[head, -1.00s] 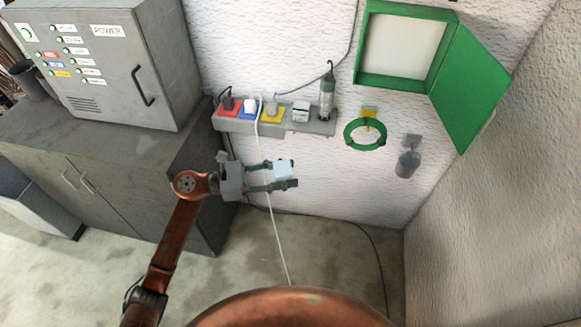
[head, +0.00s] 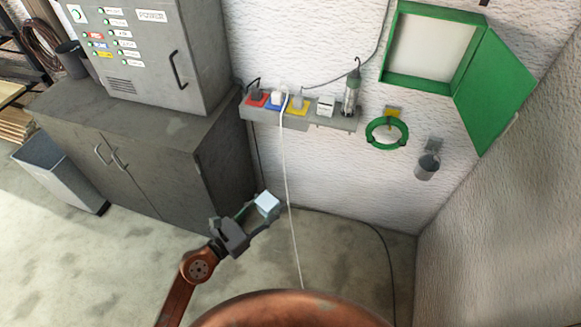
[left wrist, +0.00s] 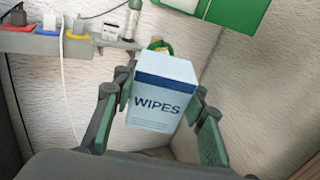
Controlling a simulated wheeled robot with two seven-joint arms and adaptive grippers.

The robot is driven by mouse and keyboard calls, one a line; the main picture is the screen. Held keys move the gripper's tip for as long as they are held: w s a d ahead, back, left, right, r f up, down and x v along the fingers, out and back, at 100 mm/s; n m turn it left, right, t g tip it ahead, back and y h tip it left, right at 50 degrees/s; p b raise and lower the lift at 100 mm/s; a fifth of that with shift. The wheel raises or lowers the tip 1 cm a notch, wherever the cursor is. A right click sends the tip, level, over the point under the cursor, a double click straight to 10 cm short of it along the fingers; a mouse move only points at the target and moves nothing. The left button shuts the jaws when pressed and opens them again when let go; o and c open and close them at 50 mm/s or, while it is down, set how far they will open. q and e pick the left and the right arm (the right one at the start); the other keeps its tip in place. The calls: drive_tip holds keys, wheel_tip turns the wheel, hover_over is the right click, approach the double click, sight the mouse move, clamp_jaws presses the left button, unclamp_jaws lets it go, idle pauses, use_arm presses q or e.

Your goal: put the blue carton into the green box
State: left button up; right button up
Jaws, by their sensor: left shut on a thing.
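The blue carton (left wrist: 158,95) is a light blue box with a dark blue band and the word WIPES. My left gripper (head: 258,212) is shut on it, with a finger on either side in the left wrist view. In the head view the carton (head: 267,203) is held up in front of the lower wall, above the floor. The green box (head: 392,80) is mounted on the wall at the upper right, with its green door (head: 495,90) swung open to the right. Its inside looks pale and empty. My right gripper is not in view.
A grey shelf (head: 262,116) with plugs, a socket and a lamp runs along the wall. Right of it hang a green ring (head: 371,138) and a grey cup (head: 427,168). A grey cabinet (head: 150,170) stands left.

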use_arm(q)
drive_tip(key=s+a+f+n+t+y, duration=0.2)
drive_tip(key=a+n+y, duration=0.1)
drive_tip(key=a+y, duration=0.2)
drive_tip(key=s+a+f+n+t+y, duration=0.2)
drive_tip(key=s+a+n+y, duration=0.1)
drive_tip(key=a+y, duration=0.3)
drive_tip(key=shift+s+n+t+y, duration=0.3)
drive_tip(key=shift+s+n, duration=0.05)
drive_tip(key=shift+n, duration=0.45)
